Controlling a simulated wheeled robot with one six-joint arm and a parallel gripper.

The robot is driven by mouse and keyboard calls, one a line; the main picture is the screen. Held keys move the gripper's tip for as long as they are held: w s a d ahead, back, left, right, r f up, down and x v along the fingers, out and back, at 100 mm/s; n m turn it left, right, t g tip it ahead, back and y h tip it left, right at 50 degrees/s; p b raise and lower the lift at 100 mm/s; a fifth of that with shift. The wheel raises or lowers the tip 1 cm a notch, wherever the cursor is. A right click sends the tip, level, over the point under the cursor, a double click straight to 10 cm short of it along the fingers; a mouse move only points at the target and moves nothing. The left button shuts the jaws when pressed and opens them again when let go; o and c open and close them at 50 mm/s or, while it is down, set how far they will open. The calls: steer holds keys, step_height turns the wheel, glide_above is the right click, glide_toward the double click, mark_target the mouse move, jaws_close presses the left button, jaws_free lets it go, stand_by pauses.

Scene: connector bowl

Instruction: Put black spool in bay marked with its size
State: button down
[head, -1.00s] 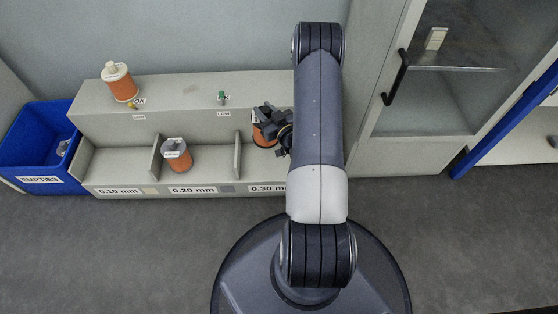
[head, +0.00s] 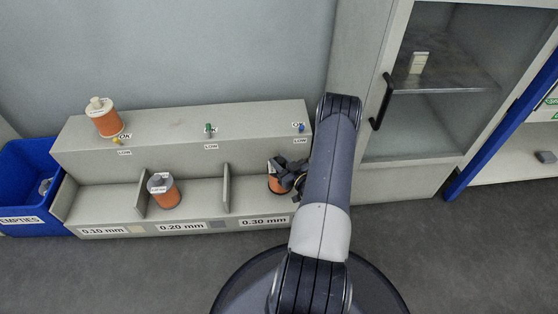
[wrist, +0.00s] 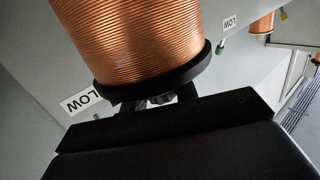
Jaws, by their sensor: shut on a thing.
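My gripper (head: 287,174) is shut on the black spool, a copper-wound spool (head: 277,186) with a black flange. It is in the 0.30 mm bay (head: 245,192), low down near the bay floor; I cannot tell whether it touches. The arm hides the bay's right part. In the wrist view the copper winding (wrist: 135,40) and black flange (wrist: 160,80) fill the top middle, with the dark gripper (wrist: 155,108) against the flange. The size labels 0.10 mm (head: 103,231), 0.20 mm (head: 182,227) and 0.30 mm (head: 264,221) run along the front.
A grey-topped spool (head: 163,191) stands in the 0.20 mm bay; the 0.10 mm bay (head: 100,204) is empty. A white-topped spool (head: 105,120) stands on the upper ledge. A blue EMPTIES bin (head: 22,205) is at left. A glass-doored cabinet (head: 385,180) stands at right.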

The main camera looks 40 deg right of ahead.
steer(key=shift+f+b, duration=0.8)
steer(key=shift+f, duration=1.25)
steer(key=c, duration=1.1)
jaws_free()
steer(key=shift+r, duration=0.15)
steer(key=s+p, duration=0.3)
steer(key=s, duration=0.9)
steer(key=shift+d+r, duration=0.2)
steer(key=shift+r, duration=0.1)
